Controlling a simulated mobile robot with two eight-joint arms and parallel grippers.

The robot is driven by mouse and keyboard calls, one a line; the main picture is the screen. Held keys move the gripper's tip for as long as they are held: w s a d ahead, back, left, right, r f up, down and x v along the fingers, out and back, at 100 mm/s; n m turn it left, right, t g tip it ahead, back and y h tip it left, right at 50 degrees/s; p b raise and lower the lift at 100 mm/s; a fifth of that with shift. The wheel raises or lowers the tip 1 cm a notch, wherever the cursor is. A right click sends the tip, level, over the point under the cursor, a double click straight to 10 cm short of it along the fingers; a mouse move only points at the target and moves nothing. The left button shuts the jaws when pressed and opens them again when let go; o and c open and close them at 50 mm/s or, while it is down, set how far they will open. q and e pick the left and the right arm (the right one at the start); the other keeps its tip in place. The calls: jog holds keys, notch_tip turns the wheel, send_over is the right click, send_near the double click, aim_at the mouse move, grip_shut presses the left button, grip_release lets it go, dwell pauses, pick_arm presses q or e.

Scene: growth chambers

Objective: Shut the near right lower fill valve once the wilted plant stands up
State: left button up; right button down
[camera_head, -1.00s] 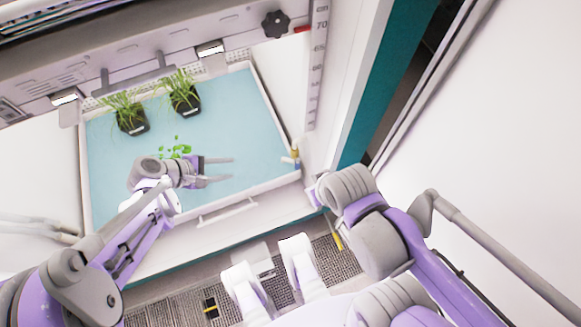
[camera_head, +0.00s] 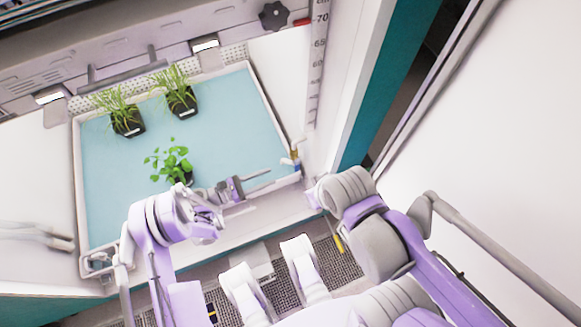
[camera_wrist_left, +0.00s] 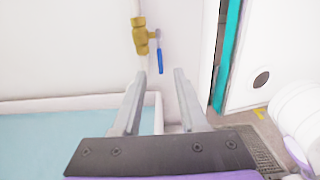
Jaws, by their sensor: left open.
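The near right lower fill valve is a brass valve (camera_head: 294,152) at the right corner of the tray. In the left wrist view it is a brass body (camera_wrist_left: 141,36) on a vertical pipe. Its blue lever (camera_wrist_left: 160,60) hangs down, parallel to the pipe. My left gripper (camera_head: 265,180) is open and empty, short of the valve. Its fingers (camera_wrist_left: 158,85) point towards the valve, with the lever between and beyond the tips. A broad-leaved plant (camera_head: 171,160) in a dark pot stands in the tray, its leaves raised and spread; my arm partly hides the pot. My right gripper is out of view.
Two grassy plants, left (camera_head: 123,112) and right (camera_head: 178,88), stand upright in dark pots at the tray's back. The white tray rim (camera_head: 78,185) surrounds blue water. A chamber side wall (camera_head: 345,90) rises close to the valve's right.

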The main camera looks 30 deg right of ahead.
aim_at(297, 165)
pick_arm(q)
jog(key=d+b, duration=0.1)
jog(key=d, duration=0.8)
jog(key=shift+s+d, duration=0.15)
jog(key=shift+s, duration=0.05)
grip_shut()
dwell(1.1)
